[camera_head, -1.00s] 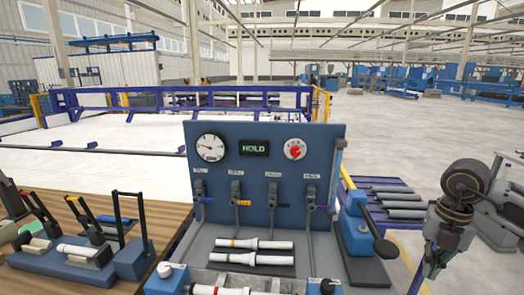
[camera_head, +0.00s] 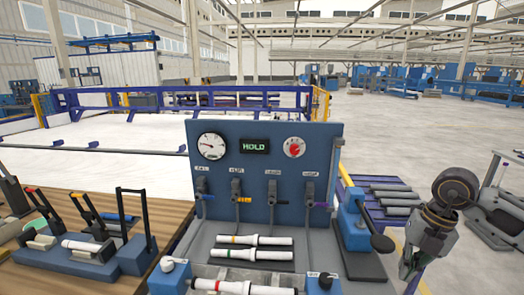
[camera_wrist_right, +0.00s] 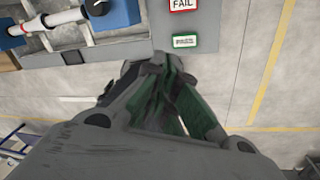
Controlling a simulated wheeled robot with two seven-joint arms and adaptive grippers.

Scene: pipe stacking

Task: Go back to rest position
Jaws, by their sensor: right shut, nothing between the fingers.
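My right gripper (camera_head: 408,272) hangs at the right of the head view, pointing down, to the right of the blue test station (camera_head: 265,140). Its fingers are shut and hold nothing. In the right wrist view the closed fingers (camera_wrist_right: 160,75) point toward the station's edge, near a FAIL label (camera_wrist_right: 183,5) and a green label (camera_wrist_right: 185,41). My left gripper is not in view. White pipes (camera_head: 250,240) lie on the station's deck, and a red-banded pipe (camera_head: 235,287) lies at its front. The gripper touches none of them.
A toggle-clamp fixture (camera_head: 85,250) with pipes stands on the wooden table (camera_head: 160,213) at the left. A lever press (camera_head: 355,232) stands at the station's right side. A rack with grey pipes (camera_head: 392,200) is behind it. Open floor surrounds the right gripper.

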